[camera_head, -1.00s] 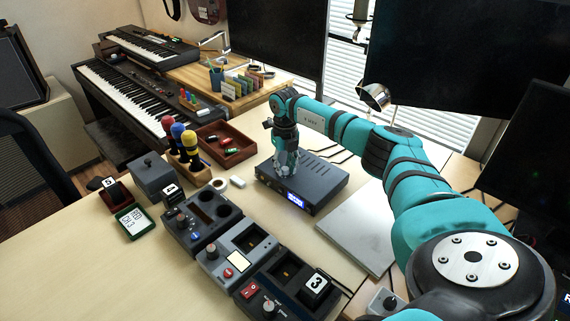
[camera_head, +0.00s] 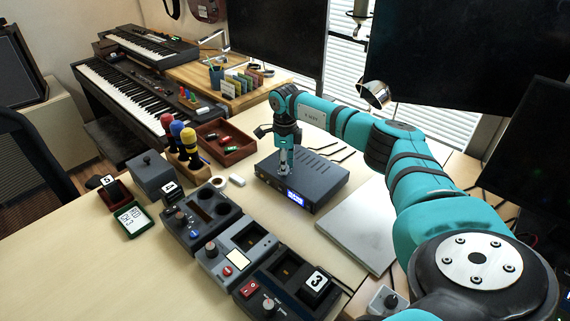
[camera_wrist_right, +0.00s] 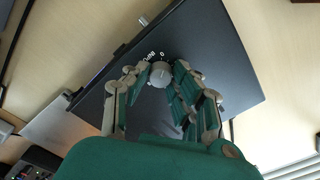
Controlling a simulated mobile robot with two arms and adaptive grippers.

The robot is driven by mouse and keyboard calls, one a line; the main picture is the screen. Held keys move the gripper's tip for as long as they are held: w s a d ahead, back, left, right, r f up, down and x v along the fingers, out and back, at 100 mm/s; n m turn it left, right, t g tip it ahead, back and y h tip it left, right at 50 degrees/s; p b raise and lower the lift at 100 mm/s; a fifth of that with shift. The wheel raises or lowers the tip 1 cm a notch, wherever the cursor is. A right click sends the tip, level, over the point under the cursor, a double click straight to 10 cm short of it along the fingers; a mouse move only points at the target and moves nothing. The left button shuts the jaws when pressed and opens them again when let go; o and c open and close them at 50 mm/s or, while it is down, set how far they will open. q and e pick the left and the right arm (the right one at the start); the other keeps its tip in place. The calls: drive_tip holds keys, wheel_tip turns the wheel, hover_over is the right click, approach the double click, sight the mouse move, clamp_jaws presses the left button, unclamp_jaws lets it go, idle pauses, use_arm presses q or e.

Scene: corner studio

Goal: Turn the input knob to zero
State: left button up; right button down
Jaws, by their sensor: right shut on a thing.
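The dark grey device box (camera_head: 318,180) lies flat on the table, with a lit blue display (camera_head: 295,198) on its front. In the right wrist view the input knob (camera_wrist_right: 159,73) is a small grey round knob, with white lettering and a 0 printed beside it. My right gripper (camera_head: 284,172) reaches down to the box's front left part. Its fingertips (camera_wrist_right: 160,79) are shut on the knob from both sides. In the head view the gripper hides the knob, and the display text is too small to read surely. My left gripper is not in view.
A silver flat slab (camera_head: 357,230) lies right of the box. Several control units, such as the one with a red switch (camera_head: 250,288), stand in front. A wooden tray (camera_head: 240,152) is behind left. Bare table (camera_head: 90,275) lies at the front left.

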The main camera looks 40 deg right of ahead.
drive_tip(key=shift+d+r+n, duration=0.1)
drive_tip(key=shift+n, duration=0.9)
drive_tip(key=c, duration=1.1)
unclamp_jaws()
wheel_tip(320, 180, up, 12)
